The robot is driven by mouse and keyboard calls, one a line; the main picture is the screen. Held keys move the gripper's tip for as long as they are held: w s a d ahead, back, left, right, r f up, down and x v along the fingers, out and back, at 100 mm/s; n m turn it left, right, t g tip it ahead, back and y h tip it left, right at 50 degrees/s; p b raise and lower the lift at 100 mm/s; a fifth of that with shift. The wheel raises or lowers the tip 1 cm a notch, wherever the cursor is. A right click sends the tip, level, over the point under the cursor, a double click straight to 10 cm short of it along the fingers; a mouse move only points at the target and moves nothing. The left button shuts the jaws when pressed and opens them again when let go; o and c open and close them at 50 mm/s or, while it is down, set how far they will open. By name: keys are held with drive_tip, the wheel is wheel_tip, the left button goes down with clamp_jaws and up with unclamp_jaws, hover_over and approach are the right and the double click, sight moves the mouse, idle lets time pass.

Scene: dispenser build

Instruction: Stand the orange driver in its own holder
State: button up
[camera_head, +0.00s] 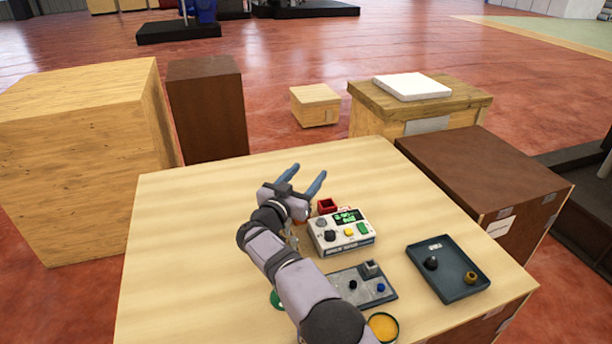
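My gripper (306,176) is above the middle of the light wooden table, its two blue-grey fingers spread apart and nothing visible between them. I cannot make out an orange driver; my arm covers part of the table. No holder can be identified for certain. A small red open box (327,205) stands just right of my gripper, behind the white device. A grey plate (345,275) nearer the front carries a small grey block (370,267), a black knob and a blue knob.
A white device with knobs and a green display (327,248) stands mid-table. A dark tray (460,287) at right holds a black piece and a brassy piece. A round dish with orange-yellow contents (383,326) and a green item (276,299) sit beside my arm. The table's left side is clear.

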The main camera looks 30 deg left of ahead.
drive_tip(key=shift+f, duration=0.4)
drive_tip(key=shift+s+a+r, duration=0.1)
drive_tip(key=shift+s+r, duration=0.4)
drive_tip(key=s+b, duration=0.2)
drive_tip(key=s, duration=0.9)
drive_tip(key=shift+r+b, duration=0.25)
drive_tip(key=shift+b, duration=0.1)
